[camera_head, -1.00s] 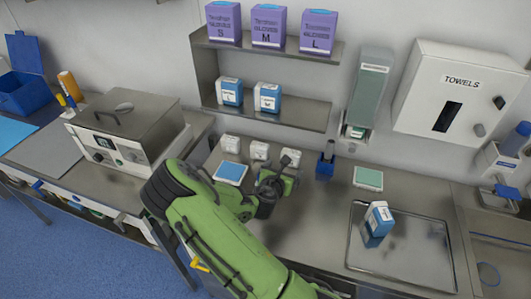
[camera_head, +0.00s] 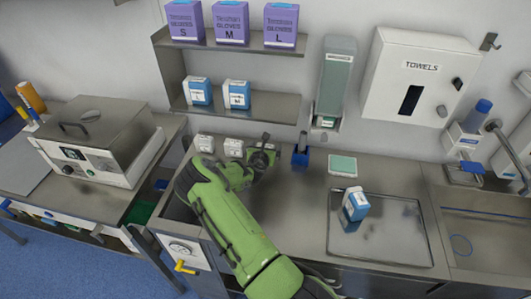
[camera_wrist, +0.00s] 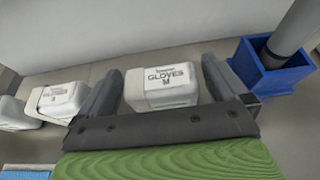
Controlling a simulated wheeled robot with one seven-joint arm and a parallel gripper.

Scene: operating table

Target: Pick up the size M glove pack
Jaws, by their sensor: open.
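A white glove pack (camera_wrist: 160,90) printed "GLOVES" with what looks like an M stands on the counter in the wrist view. My gripper (camera_wrist: 160,72) is open, with one finger to each side of this pack; I cannot tell whether either touches it. Two more white packs (camera_wrist: 60,102) (camera_wrist: 10,113) stand to its left. In the head view my gripper (camera_head: 262,155) is at the back of the counter and mostly hides the rightmost pack. The other white packs (camera_head: 204,143) (camera_head: 234,147) show to its left.
A blue holder (camera_head: 300,157) stands close to the right of my gripper, also in the wrist view (camera_wrist: 268,75). Shelves above carry purple glove boxes (camera_head: 231,22) and blue-white boxes (camera_head: 237,94). A metal tray (camera_head: 390,258) with a blue-white box (camera_head: 355,204) lies at right.

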